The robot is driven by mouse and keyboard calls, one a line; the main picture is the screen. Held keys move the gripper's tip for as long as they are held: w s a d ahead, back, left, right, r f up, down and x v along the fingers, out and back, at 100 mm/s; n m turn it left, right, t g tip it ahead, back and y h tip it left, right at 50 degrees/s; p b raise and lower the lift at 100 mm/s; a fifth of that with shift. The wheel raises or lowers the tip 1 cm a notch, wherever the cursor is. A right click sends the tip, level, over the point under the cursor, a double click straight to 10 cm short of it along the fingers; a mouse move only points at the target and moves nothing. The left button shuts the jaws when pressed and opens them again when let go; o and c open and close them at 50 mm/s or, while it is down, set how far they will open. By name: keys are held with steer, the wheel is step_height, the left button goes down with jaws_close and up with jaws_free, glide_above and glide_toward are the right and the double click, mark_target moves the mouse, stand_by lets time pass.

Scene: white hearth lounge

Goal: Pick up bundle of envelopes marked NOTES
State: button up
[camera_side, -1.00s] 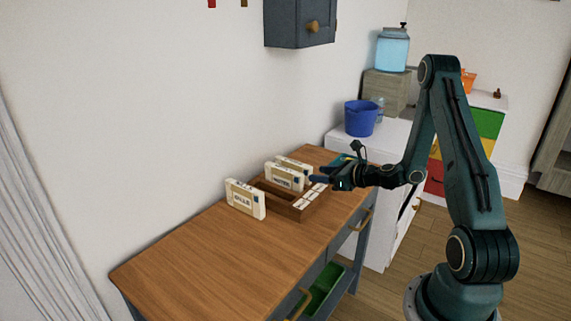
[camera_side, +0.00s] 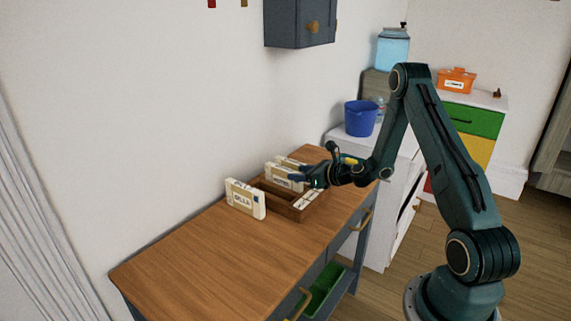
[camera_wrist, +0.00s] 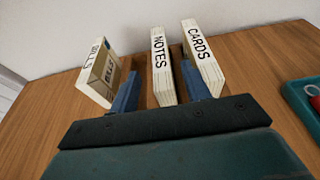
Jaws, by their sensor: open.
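The cream bundle of envelopes marked NOTES (camera_wrist: 162,66) stands upright in the middle of the wrist view. In the side view the NOTES bundle (camera_side: 279,175) stands at the wooden tray (camera_side: 293,213), partly behind my gripper (camera_side: 297,176). My gripper (camera_wrist: 160,72) is open, with one blue finger on each side of NOTES in the wrist view. The right finger lies between NOTES and the CARDS bundle (camera_wrist: 203,58). I cannot tell whether either finger touches a bundle. The BILLS bundle (camera_wrist: 101,73) stands to the left; it also shows in the side view (camera_side: 245,198).
The wooden table (camera_side: 200,260) is clear towards its near left end. The wall (camera_wrist: 80,20) rises close behind the bundles. A teal tray (camera_wrist: 292,100) with a red item lies at the right. A blue bucket (camera_side: 361,118) stands on the white cabinet beyond.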

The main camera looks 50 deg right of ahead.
mark_target(293, 172)
steer(key=shift+x, duration=2.4)
steer(key=shift+d, duration=0.1)
steer(key=shift+c, duration=0.2)
jaws_close()
